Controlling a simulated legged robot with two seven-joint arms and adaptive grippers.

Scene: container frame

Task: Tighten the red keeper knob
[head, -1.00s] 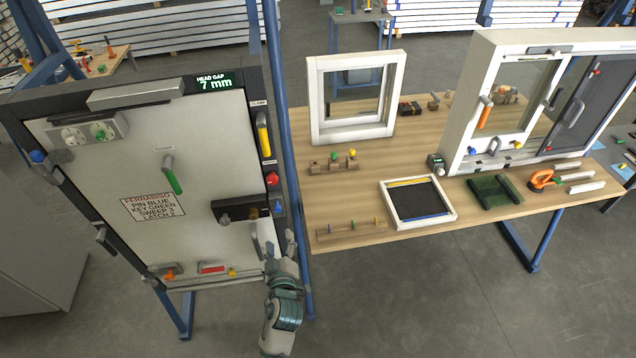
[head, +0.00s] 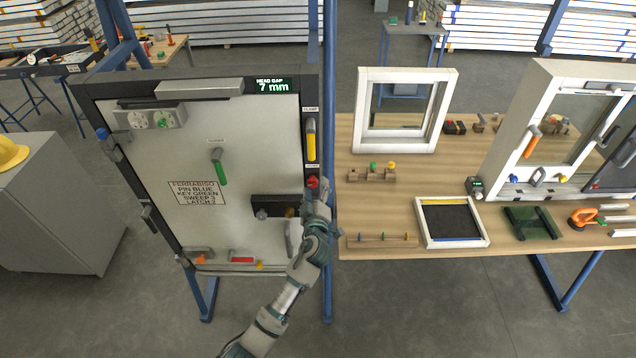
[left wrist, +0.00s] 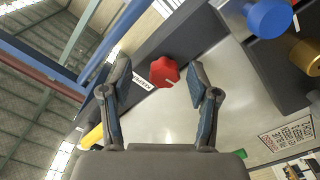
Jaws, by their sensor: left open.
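The red keeper knob (head: 312,182) is on the dark right-hand frame of the grey door (head: 250,140), below the yellow handle. My left gripper (head: 317,188) is right at it and partly covers it in the head view. In the left wrist view the lobed red knob (left wrist: 164,71) shows between the two spread fingertips of the left gripper (left wrist: 160,84), with a visible gap on each side. A small white label (left wrist: 143,80) is beside it. The left gripper is open and holds nothing. My right gripper is out of view.
A blue knob (left wrist: 268,17) and a brass cylinder (left wrist: 306,57) are close by on the right in the wrist view. The yellow handle (head: 311,139) is above the red knob. A blue post (head: 328,120) stands just right of the door, before a wooden table (head: 385,215).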

